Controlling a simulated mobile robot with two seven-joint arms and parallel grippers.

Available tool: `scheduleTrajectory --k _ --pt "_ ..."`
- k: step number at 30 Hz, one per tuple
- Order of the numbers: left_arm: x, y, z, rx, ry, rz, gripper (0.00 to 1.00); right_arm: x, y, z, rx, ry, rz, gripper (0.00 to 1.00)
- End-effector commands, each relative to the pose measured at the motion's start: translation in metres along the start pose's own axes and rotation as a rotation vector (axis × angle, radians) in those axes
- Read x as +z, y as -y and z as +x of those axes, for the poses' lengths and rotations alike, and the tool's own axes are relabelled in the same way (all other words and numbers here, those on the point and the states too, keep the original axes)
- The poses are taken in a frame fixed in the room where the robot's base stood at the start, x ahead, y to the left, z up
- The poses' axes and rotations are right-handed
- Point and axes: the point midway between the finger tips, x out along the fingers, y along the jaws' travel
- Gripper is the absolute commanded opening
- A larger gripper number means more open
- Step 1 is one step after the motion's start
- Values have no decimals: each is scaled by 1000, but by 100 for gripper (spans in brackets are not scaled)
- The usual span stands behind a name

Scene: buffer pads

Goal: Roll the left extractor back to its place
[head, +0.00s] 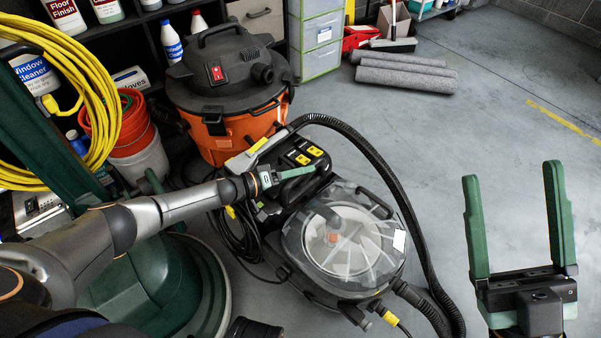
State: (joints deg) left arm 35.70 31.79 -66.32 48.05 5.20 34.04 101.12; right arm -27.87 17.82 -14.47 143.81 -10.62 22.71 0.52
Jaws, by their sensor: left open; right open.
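One extractor (340,240) is in view, a low black machine with a clear dome, standing on the grey floor at the middle. Yellow-labelled controls (303,155) sit at its rear, and a black corrugated hose (385,180) arcs over its right side. My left gripper (296,172) is over the rear of the extractor beside these controls. It is open and seen edge-on; whether it touches the machine or a handle I cannot tell. My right gripper (515,180) is open and empty at the right, fingers pointing up the picture, apart from the extractor.
An orange and black wet vacuum (225,90) stands just behind the extractor. A green floor machine (160,285) is at lower left, with a coiled yellow cord (85,75) above. Grey rolls (405,75) lie at the back. The floor (500,110) at right is clear.

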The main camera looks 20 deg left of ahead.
Motion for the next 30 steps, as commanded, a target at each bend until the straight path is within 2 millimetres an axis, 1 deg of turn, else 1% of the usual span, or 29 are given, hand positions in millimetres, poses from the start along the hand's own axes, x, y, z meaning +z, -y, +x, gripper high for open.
scheduleTrajectory --k 7,11,14,21,24,27,30 --pt "2 -2 0 4 4 -2 62 -1 0 1 0 0 0 79" --pt "1 -3 -12 3 4 -1 62 -6 -3 6 3 0 4 79" --pt "0 -4 -30 1 4 -2 62 -13 -7 12 7 -4 12 79" --pt "0 -3 -83 0 4 -2 62 -30 -15 26 4 -21 -14 79" --pt "0 -3 -101 1 4 -2 62 -34 -17 30 6 -24 -28 79" --pt "0 -2 -114 1 2 -2 62 -36 -20 32 14 -24 -36 79" --pt "1 -2 -121 3 2 -2 62 -37 -22 33 18 -23 -43 79"
